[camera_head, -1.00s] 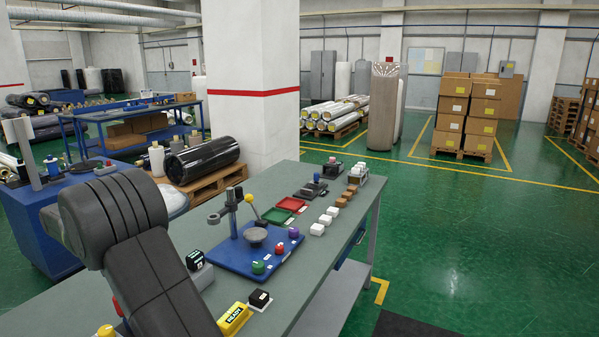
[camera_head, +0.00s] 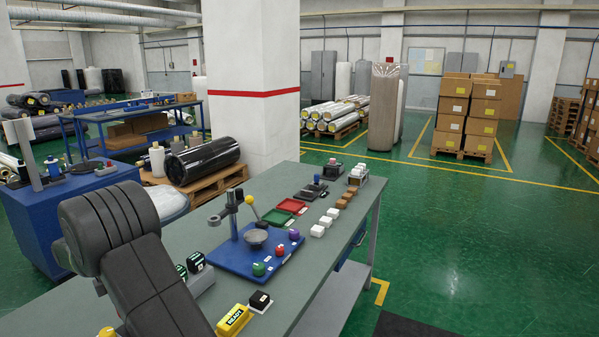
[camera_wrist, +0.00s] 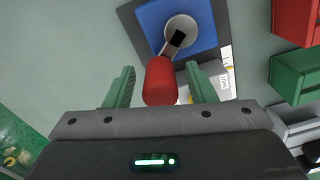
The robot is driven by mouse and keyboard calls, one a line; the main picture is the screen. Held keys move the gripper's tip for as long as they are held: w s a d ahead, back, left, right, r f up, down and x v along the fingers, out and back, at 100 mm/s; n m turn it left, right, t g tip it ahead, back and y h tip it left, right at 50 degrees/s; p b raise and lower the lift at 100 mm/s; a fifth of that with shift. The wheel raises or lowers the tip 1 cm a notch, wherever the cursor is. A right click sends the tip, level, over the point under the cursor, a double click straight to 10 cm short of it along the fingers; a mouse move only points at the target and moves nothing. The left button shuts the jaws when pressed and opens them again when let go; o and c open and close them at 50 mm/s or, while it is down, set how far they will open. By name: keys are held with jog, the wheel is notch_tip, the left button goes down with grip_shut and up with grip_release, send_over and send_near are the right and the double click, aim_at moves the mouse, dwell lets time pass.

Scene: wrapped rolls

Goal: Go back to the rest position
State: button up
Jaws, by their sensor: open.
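My gripper (camera_wrist: 159,68) shows in the wrist view with its two green fingers apart. A red rounded handle (camera_wrist: 160,82) appears between the fingers, with visible gaps on both sides. It joins a dark lever leading to a pale round part (camera_wrist: 182,32) on a blue plate (camera_wrist: 152,16). I cannot tell how far the handle lies below the fingertips. In the head view my arm's dark links fill the lower left, and my gripper is out of sight.
The grey-green bench (camera_head: 300,265) carries a blue fixture board (camera_head: 235,262), a yellow labelled block (camera_head: 233,320), black blocks, and red and green trays. In the wrist view, a grey labelled block (camera_wrist: 215,80) is beside the right finger; a green box (camera_wrist: 295,75) is farther right.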

jog(key=shift+w+f+m, duration=0.1)
jog(key=shift+w+m, duration=0.1)
jog(key=shift+m, duration=0.2)
jog(key=shift+w+m, duration=0.3)
jog(key=shift+m, duration=0.5)
jog(key=shift+w+m, duration=0.25)
jog(key=shift+m, duration=0.55)
